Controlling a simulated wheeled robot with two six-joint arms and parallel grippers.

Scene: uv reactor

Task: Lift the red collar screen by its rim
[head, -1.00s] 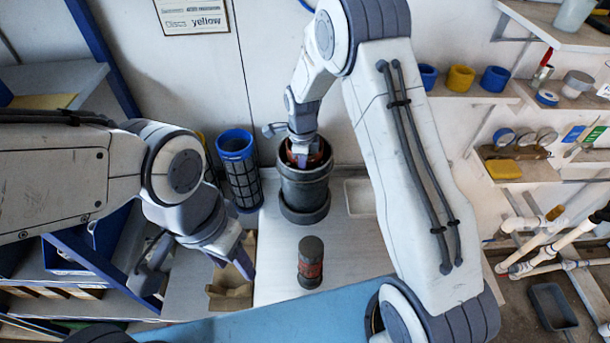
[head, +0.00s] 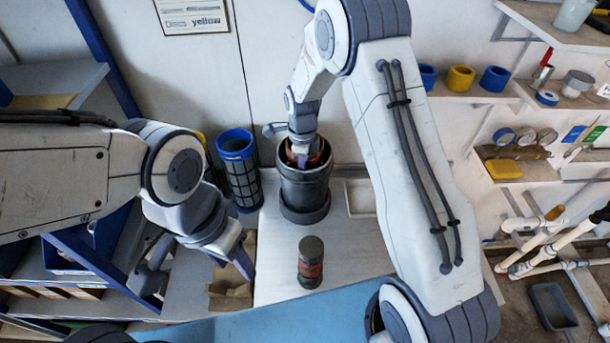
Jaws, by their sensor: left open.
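The red collar screen (head: 322,157) shows only as a reddish-brown rim inside the mouth of a dark grey cylindrical vessel (head: 304,190); its body is hidden by the vessel wall. My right gripper (head: 303,160) points down into this mouth, with its fingertips at the rim. The fingers are small and partly hidden, so I cannot tell whether they grip the rim. My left gripper (head: 243,263) is open and low to the left of the vessel, over a tan tray, apart from the screen.
A blue-rimmed mesh cylinder (head: 236,143) stands just left of the vessel. A dark canister with a red band (head: 310,270) stands in front on the pale bench. A shallow white tray (head: 360,197) lies right of the vessel. The tan tray (head: 232,300) is at front left.

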